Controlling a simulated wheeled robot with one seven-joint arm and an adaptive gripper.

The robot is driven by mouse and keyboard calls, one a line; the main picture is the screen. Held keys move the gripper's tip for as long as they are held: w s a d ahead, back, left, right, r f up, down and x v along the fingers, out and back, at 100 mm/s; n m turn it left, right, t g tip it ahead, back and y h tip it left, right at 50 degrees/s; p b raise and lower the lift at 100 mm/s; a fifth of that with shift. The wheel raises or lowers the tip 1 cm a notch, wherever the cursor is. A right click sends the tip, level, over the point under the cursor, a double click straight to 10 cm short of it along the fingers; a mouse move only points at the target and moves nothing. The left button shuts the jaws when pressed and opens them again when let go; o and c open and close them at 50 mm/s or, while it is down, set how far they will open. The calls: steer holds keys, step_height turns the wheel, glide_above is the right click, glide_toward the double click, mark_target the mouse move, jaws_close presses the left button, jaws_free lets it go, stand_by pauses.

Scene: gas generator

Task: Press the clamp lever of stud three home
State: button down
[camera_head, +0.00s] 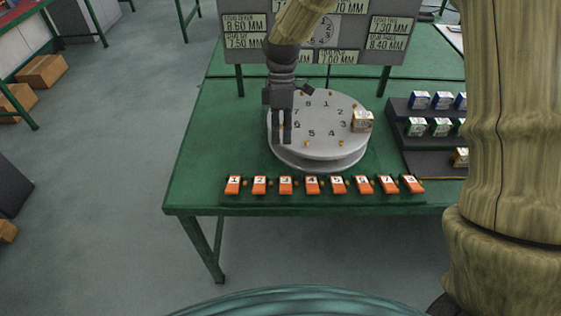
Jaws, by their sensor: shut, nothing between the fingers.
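A round grey plate (318,152) with a ring of numbers and small brass studs sits on the green table. A gold-and-white block (362,121) stands at its right rim, beside the number 3. A clamp lever at that stud cannot be made out. A row of orange numbered pieces lies along the table's front edge; the one marked 3 (285,185) is third from the left. My gripper (283,141) points down at the plate's left side, across from the block, with its fingers together and nothing between them. It hides part of the plate's left rim.
A dark stepped rack (420,152) with several blue-, green- and gold-marked blocks stands at the right. A sign board (244,31) with millimetre values stands behind the plate. The green table (195,160) is clear at the left. Cardboard boxes (42,71) lie on the floor at far left.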

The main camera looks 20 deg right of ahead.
mark_target(281, 187)
steer(key=p+x, duration=0.3)
steer(key=x, duration=1)
steer(key=shift+s+f+p, duration=0.25)
steer(key=shift+f+p, duration=0.05)
steer(key=shift+p, duration=0.1)
steer(key=shift+a+f, duration=0.1)
steer(key=shift+a, duration=0.05)
